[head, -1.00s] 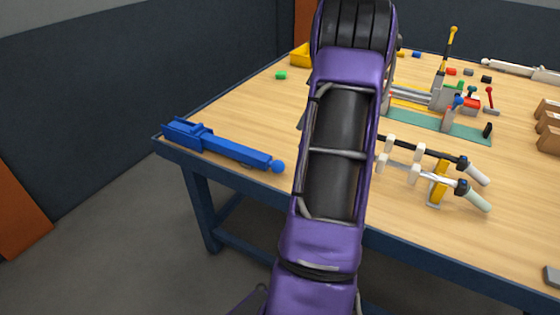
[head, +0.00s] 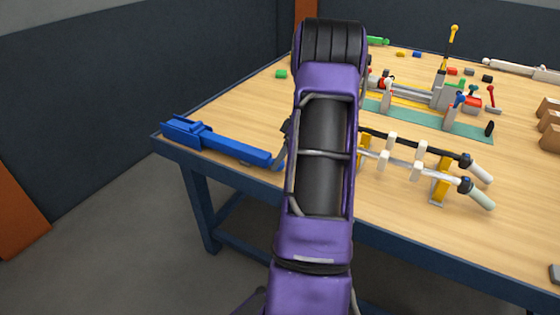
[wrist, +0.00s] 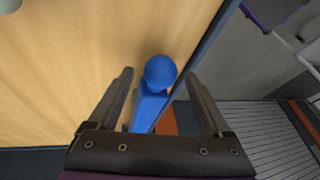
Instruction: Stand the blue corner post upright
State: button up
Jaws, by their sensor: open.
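The blue corner post (head: 236,149) lies on its side along the table's left front edge. Its wide forked end (head: 182,131) is at the table corner, and its round knob end is behind my arm in the head view. In the wrist view the blue knob (wrist: 160,72) and part of the shaft (wrist: 149,108) show between the two fingers of my gripper (wrist: 162,78). My gripper is open, with a finger on each side of the post and gaps between.
The wooden table (head: 240,104) has a dark blue edge. Right of my arm stand a rail frame with white blocks (head: 415,172) and a teal base (head: 410,115) with a grey mechanism. A small green block (head: 281,74) lies behind the post.

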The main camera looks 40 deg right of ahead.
jog(key=shift+w+a+f, duration=0.1)
jog(key=shift+f, duration=0.3)
jog(key=shift+c, duration=0.3)
grip_shut()
